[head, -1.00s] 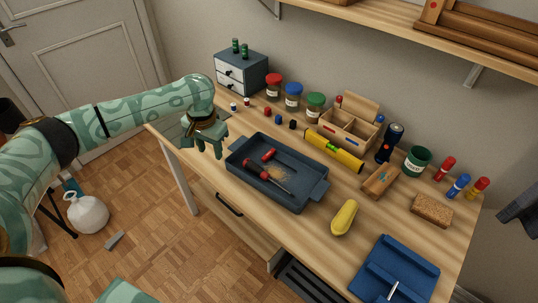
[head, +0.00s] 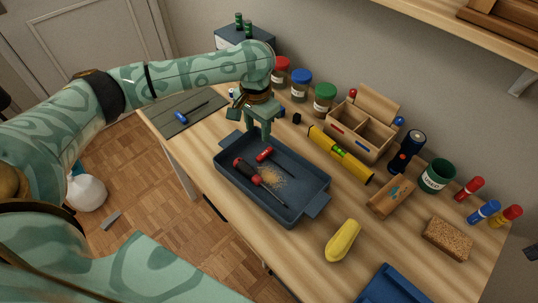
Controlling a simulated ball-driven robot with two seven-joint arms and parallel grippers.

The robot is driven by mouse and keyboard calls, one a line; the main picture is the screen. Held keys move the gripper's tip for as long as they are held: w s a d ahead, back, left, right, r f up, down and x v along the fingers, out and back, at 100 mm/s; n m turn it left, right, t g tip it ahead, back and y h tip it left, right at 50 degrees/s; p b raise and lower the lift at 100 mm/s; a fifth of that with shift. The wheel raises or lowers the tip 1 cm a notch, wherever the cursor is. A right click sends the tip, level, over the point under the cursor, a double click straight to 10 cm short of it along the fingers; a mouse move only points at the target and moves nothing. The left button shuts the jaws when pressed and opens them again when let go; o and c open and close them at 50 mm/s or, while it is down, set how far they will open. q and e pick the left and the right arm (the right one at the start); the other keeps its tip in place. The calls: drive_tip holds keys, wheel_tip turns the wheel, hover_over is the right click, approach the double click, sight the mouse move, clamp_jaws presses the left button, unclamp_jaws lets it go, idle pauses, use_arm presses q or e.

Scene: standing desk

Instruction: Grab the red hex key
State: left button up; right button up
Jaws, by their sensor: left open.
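A small red tool (head: 264,154), which looks like the red hex key, lies in the dark blue tray (head: 315,192) near its back wall. A screwdriver (head: 250,170) with a red and black handle lies in front of it, its shaft pointing right. My left gripper (head: 259,134) is open and empty, pointing down above the back left part of the tray, just behind the red tool and apart from it. My right gripper is out of view.
Jars with red, blue and green lids (head: 325,98) and a wooden box (head: 361,128) stand behind the tray. A yellow level (head: 341,153) lies close at its back right. A grey mat (head: 165,115) with a blue-handled tool is at the left. A yellow case (head: 343,240) lies in front right.

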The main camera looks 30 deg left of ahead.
use_arm(q)
drive_tip(key=b, duration=0.2)
hover_over(258, 157)
drive_tip(key=f, duration=0.6)
drive_tip(key=shift+w+d+f, duration=0.1)
drive_tip(key=shift+w+d, duration=0.05)
drive_tip(key=shift+w, duration=0.1)
drive_tip(key=shift+s+f+b, duration=0.1)
drive_tip(key=shift+f+b, duration=0.15)
drive_tip(key=shift+b, duration=0.1)
wheel_tip(258, 157, down, 5)
drive_tip(key=b, duration=0.4)
drive_tip(key=shift+s+f, duration=0.1)
drive_tip(key=shift+s, duration=0.05)
drive_tip(key=shift+r, duration=0.25)
drive_tip(key=shift+c, duration=0.3)
clamp_jaws()
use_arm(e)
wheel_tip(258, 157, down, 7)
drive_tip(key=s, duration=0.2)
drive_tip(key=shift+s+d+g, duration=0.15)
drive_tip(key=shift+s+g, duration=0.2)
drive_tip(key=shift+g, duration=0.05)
